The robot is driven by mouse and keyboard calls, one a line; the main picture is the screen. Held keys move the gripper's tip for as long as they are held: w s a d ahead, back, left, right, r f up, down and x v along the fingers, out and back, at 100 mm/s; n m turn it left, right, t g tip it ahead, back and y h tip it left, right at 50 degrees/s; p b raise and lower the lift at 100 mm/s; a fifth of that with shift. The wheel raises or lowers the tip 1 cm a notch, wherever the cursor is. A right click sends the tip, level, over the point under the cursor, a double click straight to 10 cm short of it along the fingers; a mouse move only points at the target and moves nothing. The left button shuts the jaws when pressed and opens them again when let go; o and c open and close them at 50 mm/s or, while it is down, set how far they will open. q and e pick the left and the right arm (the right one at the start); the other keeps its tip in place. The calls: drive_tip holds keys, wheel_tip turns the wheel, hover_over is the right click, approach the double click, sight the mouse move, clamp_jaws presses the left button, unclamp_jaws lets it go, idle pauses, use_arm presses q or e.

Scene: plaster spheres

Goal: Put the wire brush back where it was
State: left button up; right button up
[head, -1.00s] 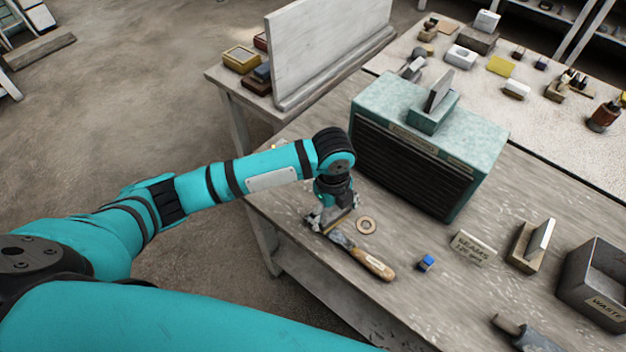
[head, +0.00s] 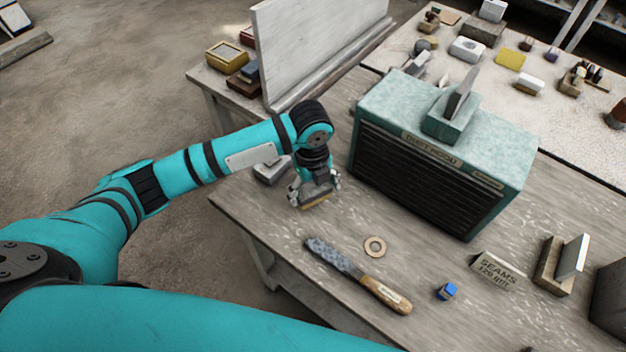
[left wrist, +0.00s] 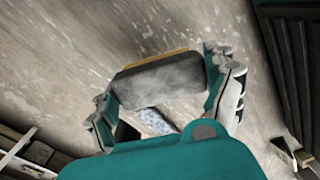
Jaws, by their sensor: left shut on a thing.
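My left gripper (head: 315,188) is shut on a grey block with a thin yellow-tan lower edge, which I take to be the wire brush (head: 317,202). In the left wrist view the brush (left wrist: 160,82) sits crosswise between the two fingers of the gripper (left wrist: 166,90). It is over the wooden bench (head: 262,215), left of the green cabinet; I cannot tell whether it touches the top. My right gripper is not in view.
A wooden-handled rasp (head: 385,294), a ring (head: 375,246) and a blue cube (head: 446,291) lie in front. The green cabinet (head: 425,175) stands close on the right. A grey block (head: 271,170) is just behind my arm. Bare bench lies between.

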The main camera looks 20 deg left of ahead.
sight(313, 183)
use_arm(q)
drive_tip(key=w, duration=0.1)
drive_tip(key=w+a, duration=0.1)
drive_tip(key=w, duration=0.1)
drive_tip(key=shift+f, duration=0.1)
drive_tip(key=shift+w+a, duration=0.1)
drive_tip(key=shift+w, duration=0.2)
drive_tip(key=shift+f+p, duration=0.3)
drive_tip(key=shift+p, duration=0.1)
wheel_tip(313, 183, down, 2)
drive_tip(key=shift+f+p, duration=0.1)
drive_tip(key=shift+p, duration=0.35)
drive_tip(key=shift+f, duration=0.55)
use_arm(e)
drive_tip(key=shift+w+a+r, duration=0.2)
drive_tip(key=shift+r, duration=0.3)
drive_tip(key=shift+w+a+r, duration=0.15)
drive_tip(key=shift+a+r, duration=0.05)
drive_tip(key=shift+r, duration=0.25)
use_arm(q)
drive_tip(key=o, duration=0.8)
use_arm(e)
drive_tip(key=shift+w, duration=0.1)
use_arm(q)
drive_tip(key=shift+o, duration=0.2)
